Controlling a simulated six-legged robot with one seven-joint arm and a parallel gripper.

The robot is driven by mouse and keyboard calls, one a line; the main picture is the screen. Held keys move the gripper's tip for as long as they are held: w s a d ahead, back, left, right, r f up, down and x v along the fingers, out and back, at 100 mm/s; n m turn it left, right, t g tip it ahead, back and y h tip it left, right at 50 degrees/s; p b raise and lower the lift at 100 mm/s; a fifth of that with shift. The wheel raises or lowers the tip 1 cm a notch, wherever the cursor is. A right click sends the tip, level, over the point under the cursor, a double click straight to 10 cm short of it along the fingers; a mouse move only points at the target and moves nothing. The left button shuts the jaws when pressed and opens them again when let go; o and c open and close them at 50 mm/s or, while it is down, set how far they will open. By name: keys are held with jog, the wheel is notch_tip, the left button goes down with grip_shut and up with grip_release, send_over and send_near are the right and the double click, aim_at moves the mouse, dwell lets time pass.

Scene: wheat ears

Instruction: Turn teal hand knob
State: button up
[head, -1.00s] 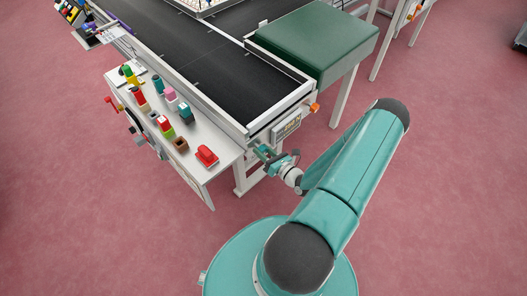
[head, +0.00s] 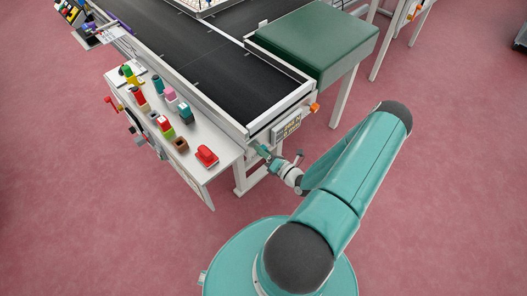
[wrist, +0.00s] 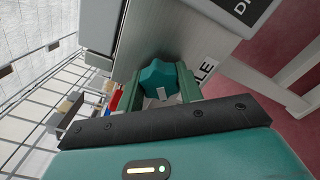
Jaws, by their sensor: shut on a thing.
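The teal hand knob (wrist: 166,80) is star-shaped and shows in the wrist view, mounted on a grey metal face of the conveyor's end. My gripper (wrist: 168,88) has its two green fingers on either side of the knob, shut on it. In the head view my gripper (head: 268,158) is at the near corner of the conveyor, below a small display panel. The knob itself is hidden or too small to tell there.
A white side table (head: 195,140) with several coloured blocks and a red part (head: 207,156) stands left of my gripper. A dark green padded top (head: 318,42) is behind, right of the black conveyor belt (head: 225,75).

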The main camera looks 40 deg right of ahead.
jog(key=o, duration=1)
jog(key=s, duration=1.3)
jog(key=shift+s+d, duration=0.15)
jog(key=shift+s, duration=0.25)
